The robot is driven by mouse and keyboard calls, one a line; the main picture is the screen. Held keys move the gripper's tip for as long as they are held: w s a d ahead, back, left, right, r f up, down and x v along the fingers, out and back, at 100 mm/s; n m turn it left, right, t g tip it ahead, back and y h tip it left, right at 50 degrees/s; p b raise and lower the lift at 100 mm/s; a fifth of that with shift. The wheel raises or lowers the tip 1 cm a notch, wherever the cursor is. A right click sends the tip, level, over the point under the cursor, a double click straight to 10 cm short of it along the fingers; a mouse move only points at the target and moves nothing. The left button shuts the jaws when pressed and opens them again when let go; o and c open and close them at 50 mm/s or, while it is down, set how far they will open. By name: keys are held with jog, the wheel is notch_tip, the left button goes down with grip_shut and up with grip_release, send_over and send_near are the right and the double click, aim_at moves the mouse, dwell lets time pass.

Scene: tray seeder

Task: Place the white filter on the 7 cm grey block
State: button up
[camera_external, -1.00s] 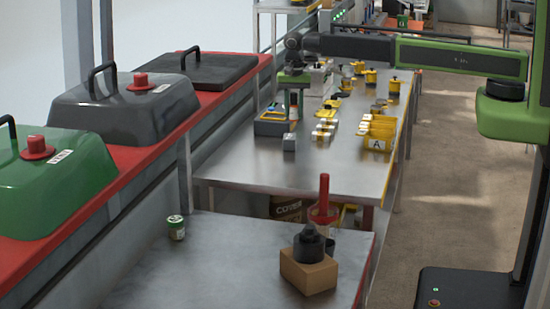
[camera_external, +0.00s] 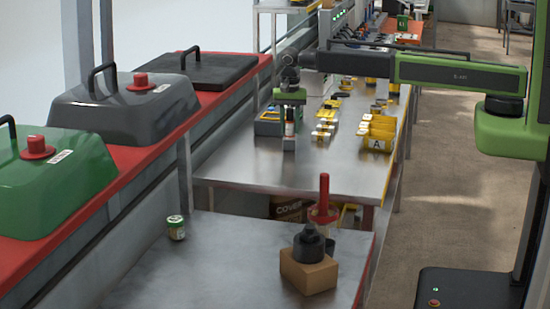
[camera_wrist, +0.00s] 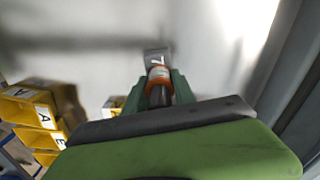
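The grey block (camera_wrist: 154,56), marked 7, stands on the metal table; it also shows in the external view (camera_external: 289,144). My gripper (camera_wrist: 158,92) points down over the block, with its green fingers on either side of the white filter (camera_wrist: 158,77), which has an orange band. My gripper is shut on the filter. In the external view the filter (camera_external: 290,128) is small and upright, directly above the block. I cannot tell whether its lower end touches the block. The fingers and wrist hide part of the filter.
Yellow bins marked A (camera_external: 377,143) stand to the right, with small yellow-and-white parts (camera_external: 324,131) between. The table's front part (camera_external: 300,174) is clear.

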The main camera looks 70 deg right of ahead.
jog(key=o, duration=0.4)
notch_tip(320, 180, up, 13)
jog(key=p, duration=1.2)
jog(key=shift+f+p, duration=0.2)
jog(key=shift+p, duration=0.1)
jog(key=shift+s+f, duration=0.15)
jog(key=shift+s, duration=0.05)
jog(key=s+n, duration=0.5)
jog(key=s, duration=0.2)
jog(key=s+n, duration=0.5)
jog(key=s, duration=0.2)
jog(key=s+n, duration=0.5)
jog(key=s, duration=0.2)
jog(key=shift+s, duration=0.15)
